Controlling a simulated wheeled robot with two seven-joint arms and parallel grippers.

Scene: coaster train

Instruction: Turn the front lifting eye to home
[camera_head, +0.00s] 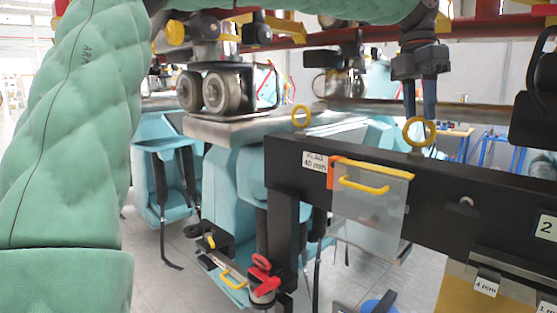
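A yellow lifting eye (419,131) shows as an upright ring, nearly face-on, at the top edge of the black beam. A second yellow ring (301,116) stands farther left and looks smaller. I cannot tell for sure which is the front one. My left gripper (420,114) points down, its two dark fingers apart with a gap between them. Its fingertips are at the top of the larger ring; whether they touch it cannot be told. My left arm reaches over from the left. My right gripper is not recognisable in the view.
The black beam (290,163) carries a "flag 40 mm" label and a clear flap with a yellow handle (363,185). A train bogie with steel wheels (222,91) and teal seats (165,160) stand behind. A red-handled part (263,275) is low in front. A dark object fills the right edge.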

